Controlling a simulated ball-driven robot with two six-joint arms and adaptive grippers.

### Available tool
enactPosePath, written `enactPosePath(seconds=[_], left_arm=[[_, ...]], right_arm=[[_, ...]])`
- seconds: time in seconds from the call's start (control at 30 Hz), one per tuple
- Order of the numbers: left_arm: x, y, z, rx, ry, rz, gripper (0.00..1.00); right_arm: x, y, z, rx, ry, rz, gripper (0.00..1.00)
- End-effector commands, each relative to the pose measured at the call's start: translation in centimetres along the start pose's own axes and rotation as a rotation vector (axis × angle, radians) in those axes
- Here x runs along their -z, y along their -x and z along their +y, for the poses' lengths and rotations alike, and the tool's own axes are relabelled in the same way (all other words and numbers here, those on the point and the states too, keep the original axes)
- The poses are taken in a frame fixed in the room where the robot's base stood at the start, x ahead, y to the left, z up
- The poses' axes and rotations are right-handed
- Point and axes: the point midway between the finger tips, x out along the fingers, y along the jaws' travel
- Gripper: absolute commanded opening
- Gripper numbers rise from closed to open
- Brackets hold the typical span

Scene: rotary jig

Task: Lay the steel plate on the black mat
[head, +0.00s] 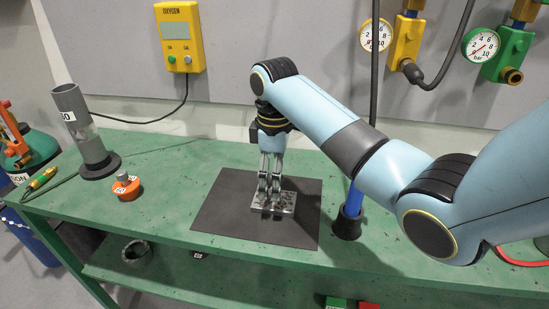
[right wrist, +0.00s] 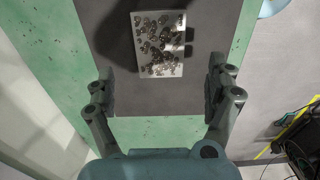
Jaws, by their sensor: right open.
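The steel plate (head: 287,202) is a small grey slab with a mottled, shiny top. It appears to lie flat on the black mat (head: 222,212), near the mat's middle. My right gripper (head: 270,190) points down over the plate, and its fingers hide part of it. In the right wrist view my right gripper (right wrist: 161,92) is open with its fingers wide apart. The plate (right wrist: 159,62) shows whole there, over the dark mat (right wrist: 212,22), with neither finger seen touching it. My left gripper is not in view.
On the green bench (head: 160,210), an orange-based weight (head: 127,188) and a grey tube on a stand (head: 80,130) stand at left. A black-based blue post (head: 348,222) stands just right of the mat. Gauges (head: 376,36) hang on the wall behind.

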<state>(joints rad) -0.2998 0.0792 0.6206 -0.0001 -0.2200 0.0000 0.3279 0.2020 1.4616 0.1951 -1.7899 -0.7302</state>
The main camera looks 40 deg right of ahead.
Motion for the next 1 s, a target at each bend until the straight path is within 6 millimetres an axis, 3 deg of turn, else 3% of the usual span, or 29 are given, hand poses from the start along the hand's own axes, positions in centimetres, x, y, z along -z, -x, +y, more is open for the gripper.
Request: enactPosePath(seconds=[0.2,0.33,1.0], left_arm=[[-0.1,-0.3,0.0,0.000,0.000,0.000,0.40],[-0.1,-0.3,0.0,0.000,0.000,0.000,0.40],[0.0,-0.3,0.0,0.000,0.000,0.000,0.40]], right_arm=[[0.0,4.2,0.1,-0.003,-0.001,0.002,0.88],[0.0,5.4,0.0,-0.001,0.000,0.000,0.88],[0.0,5.7,0.0,0.001,-0.001,0.000,0.88]])
